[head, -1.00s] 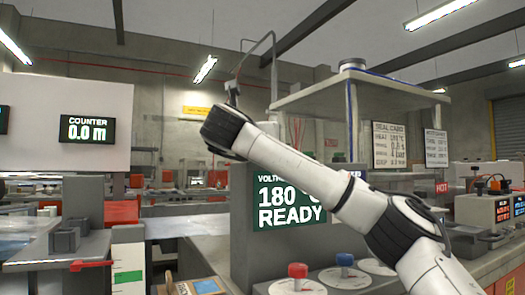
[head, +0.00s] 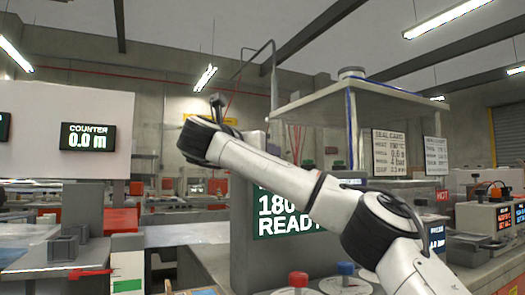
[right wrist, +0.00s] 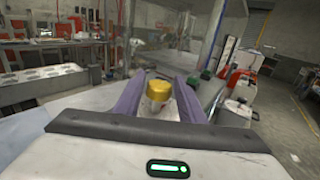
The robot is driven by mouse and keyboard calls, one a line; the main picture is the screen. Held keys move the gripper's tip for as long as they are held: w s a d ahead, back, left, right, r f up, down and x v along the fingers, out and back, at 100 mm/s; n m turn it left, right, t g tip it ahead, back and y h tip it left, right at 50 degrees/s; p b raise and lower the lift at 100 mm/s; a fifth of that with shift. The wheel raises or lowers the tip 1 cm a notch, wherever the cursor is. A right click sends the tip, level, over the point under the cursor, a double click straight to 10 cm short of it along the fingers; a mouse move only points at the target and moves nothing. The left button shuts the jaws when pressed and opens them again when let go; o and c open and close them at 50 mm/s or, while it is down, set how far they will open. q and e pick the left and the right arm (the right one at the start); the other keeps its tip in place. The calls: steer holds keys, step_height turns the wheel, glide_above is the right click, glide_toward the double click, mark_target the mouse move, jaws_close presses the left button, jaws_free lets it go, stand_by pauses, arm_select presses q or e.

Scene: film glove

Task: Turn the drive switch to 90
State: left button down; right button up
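My right arm crosses the head view from the lower right. A red knob (head: 298,280) and a blue knob (head: 345,268) stand on white dials at the bottom of the head view. No drive label or 90 mark is readable. My left gripper is out of view.
A display (head: 275,215) reads 180 and READY, partly covered by my arm. A counter screen (head: 88,135) reads 0.0 m at left. A raised shelf (head: 375,100) stands behind my arm. Benches with equipment (head: 490,215) line the right.

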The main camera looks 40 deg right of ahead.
steer(key=shift+o, duration=0.9)
steer(key=b+v, duration=0.1)
steer(key=v, duration=0.9)
steer(key=shift+a, duration=0.15)
steer(key=shift+r, duration=0.1)
